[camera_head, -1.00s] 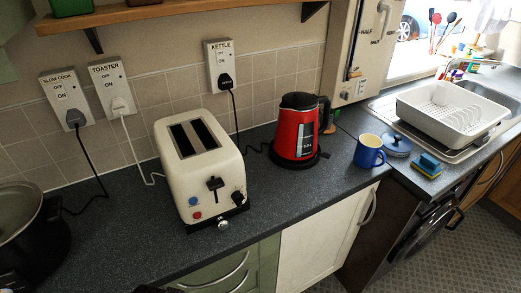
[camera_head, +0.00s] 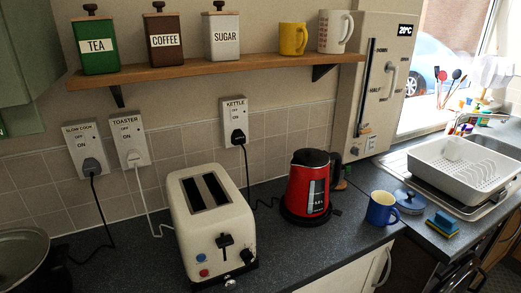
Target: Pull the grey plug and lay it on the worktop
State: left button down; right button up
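The grey plug (camera_head: 92,166) sits in the wall socket labelled SLOW COOK (camera_head: 84,140), at the left of the wall. A dark cord runs from it down to the worktop and towards the dark pot (camera_head: 28,262) at the lower left. The worktop (camera_head: 130,268) is dark and speckled, with bare room between the pot and the toaster. Neither of my grippers is in view.
A white plug (camera_head: 134,158) is in the TOASTER socket and a black plug (camera_head: 238,136) in the KETTLE socket. The cream toaster (camera_head: 210,225), red kettle (camera_head: 308,187) and blue mug (camera_head: 381,208) stand on the worktop. A shelf (camera_head: 200,68) with canisters overhangs the sockets.

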aim_at(91, 167)
jog(key=i+l+u, duration=0.2)
jog(key=u, duration=0.2)
jog(key=i+l+u, duration=0.1)
jog(key=l+u, duration=0.35)
